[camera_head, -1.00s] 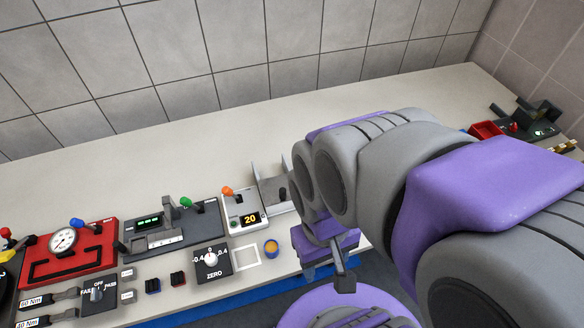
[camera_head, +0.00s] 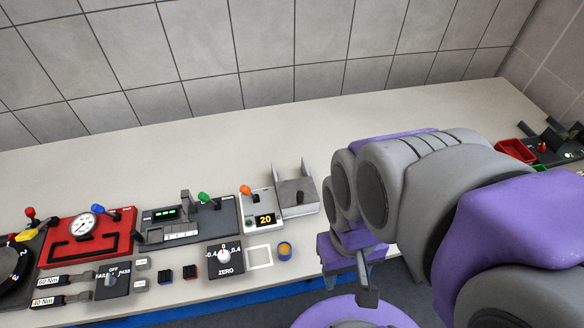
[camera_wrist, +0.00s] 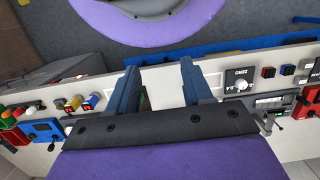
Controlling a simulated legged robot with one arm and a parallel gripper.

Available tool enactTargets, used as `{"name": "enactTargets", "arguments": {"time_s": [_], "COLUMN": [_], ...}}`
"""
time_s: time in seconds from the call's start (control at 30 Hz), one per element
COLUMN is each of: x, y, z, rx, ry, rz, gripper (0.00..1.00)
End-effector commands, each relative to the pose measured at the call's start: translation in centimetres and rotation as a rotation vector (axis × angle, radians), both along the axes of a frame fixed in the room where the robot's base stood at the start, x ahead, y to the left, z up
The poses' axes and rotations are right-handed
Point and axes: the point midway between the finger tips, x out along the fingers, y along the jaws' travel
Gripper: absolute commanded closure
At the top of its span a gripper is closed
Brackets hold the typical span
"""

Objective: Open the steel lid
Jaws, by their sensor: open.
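A small grey steel box (camera_head: 299,196) stands on the bench in the head view, just left of my arm. It has a flat steel face with a small dark knob (camera_head: 300,197) and two thin upright side plates behind it. I take the flat face to be the steel lid; I cannot tell how far it is open. My gripper (camera_head: 362,277) hangs to the right and front of the box, near the bench's front edge, apart from it. In the wrist view its two blue-grey fingers (camera_wrist: 161,84) are spread with nothing held between them. The steel box is not clearly seen there.
Left of the box stand a unit reading 20 (camera_head: 264,219) with an orange-tipped lever, a dark caliper-like device (camera_head: 170,238) and a red gauge panel (camera_head: 70,248). A ZERO dial (camera_head: 226,258) and an orange-topped cup (camera_head: 285,250) sit in front. The bench behind is clear.

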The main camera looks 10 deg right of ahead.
Motion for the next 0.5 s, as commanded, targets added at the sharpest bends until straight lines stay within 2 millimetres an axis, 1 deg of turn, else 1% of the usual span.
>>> {"name": "enactTargets", "arguments": {"time_s": [0.07,0.17,0.27,0.3,0.47,0.5], "x": [0.2,1.4,3.9,5.3,10.5,11.9], "y": [0.0,0.0,0.1,0.1,0.1,0.1], "z": [0.1,0.6,1.4,1.7,2.2,2.3], "rx": [0.0,-0.001,-0.001,-0.001,-0.006,-0.007], "ry": [0.0,-0.001,-0.012,-0.019,-0.043,-0.052], "rz": [-0.002,-0.012,-0.03,-0.04,-0.08,-0.09], "gripper": [0.52,0.52,0.52,0.52,0.52,0.52]}}
